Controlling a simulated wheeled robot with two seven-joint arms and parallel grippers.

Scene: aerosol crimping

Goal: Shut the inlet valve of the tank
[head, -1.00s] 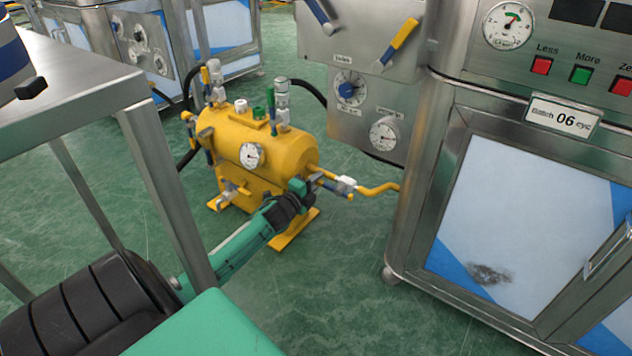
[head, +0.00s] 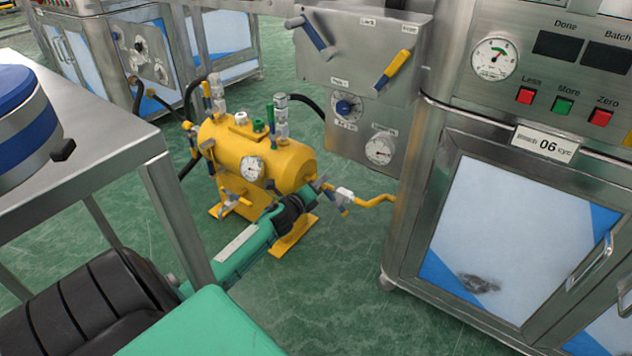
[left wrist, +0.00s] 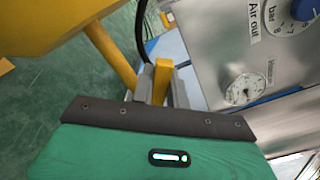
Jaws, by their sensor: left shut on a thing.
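The yellow tank (head: 232,150) stands on the floor, with a gauge on its side and several small valves. At its right end a silver valve (head: 344,194) with a blue part sits on the yellow pipe (head: 375,201). My left gripper (head: 316,186) is at this end, beside that valve; its fingertips are small and partly hidden in the head view. In the left wrist view the grey fingers (left wrist: 160,84) are shut on a narrow upright yellow piece (left wrist: 162,78). I cannot tell for sure whether it is the inlet valve's handle. My right gripper is out of view.
A steel cabinet (head: 410,215) stands right of the tank. A panel (head: 365,110) with levers and gauges is behind the pipe. A steel table (head: 110,150) is at the left, its leg close to my left arm. Green floor is open in front.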

